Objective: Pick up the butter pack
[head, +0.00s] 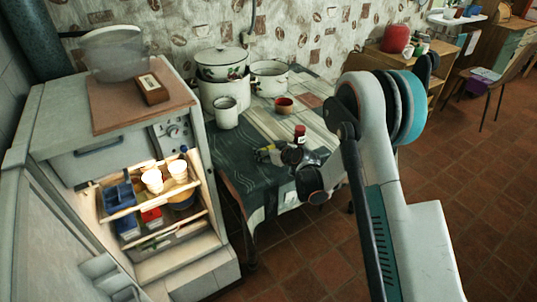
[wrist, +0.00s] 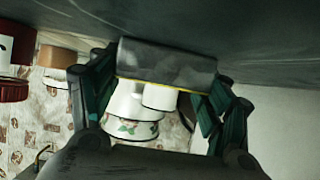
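In the wrist view, which looks upside down, a grey pack with a yellow edge (wrist: 167,62), seemingly the butter pack, lies against the dark table surface. My gripper (wrist: 165,72) has its dark green fingers spread, one at each end of the pack. I cannot tell whether either finger touches it. In the head view, my arm reaches over the table from the right. A small grey and yellow thing (head: 265,154) beside the bottle may be the same pack. My fingers are hard to make out there among the dark items.
A red bowl (head: 284,105), a white mug (head: 226,113) and enamel pots (head: 222,66) stand farther back on the table (head: 239,150). An open, lit cabinet (head: 150,235) with cups is at left.

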